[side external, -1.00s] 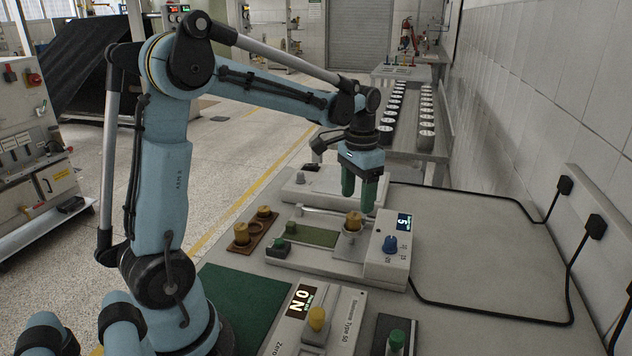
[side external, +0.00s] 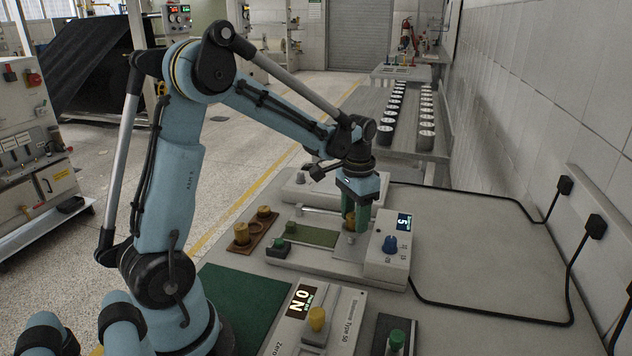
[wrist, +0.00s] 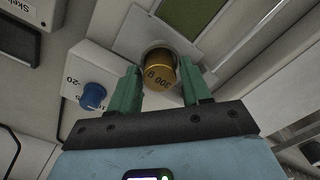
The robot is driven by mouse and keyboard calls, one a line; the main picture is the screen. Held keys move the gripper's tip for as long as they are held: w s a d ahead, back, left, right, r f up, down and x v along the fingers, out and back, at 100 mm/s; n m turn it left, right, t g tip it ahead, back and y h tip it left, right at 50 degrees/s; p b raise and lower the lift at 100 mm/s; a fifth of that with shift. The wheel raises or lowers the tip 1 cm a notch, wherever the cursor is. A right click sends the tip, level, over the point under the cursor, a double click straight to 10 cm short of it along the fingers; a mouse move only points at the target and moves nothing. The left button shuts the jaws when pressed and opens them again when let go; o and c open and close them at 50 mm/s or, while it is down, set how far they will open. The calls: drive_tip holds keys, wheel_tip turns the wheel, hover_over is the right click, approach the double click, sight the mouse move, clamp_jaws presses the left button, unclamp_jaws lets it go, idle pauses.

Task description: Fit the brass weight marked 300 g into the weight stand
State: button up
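The brass weight (side external: 350,222) stands on the round seat of a grey tester; in the wrist view the weight (wrist: 161,74) shows upside-down lettering that reads as 300 g. My gripper (side external: 355,225) has green fingers pointing down on either side of the weight. In the wrist view my gripper (wrist: 158,75) is open, with visible gaps between fingers and weight. The brown weight stand (side external: 254,231) lies to the left on the bench. It holds a brass weight (side external: 241,233) at the near end and another (side external: 264,212) at the far end, with an empty round place between.
The grey tester (side external: 340,262) carries a green strip (side external: 312,235), a blue knob (side external: 390,244) and a small display. A second instrument (side external: 322,318) and a green mat (side external: 245,300) are nearer. The right bench is mostly clear, with a black cable.

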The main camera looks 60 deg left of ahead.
clamp_jaws()
drive_tip(key=shift+r, duration=0.15)
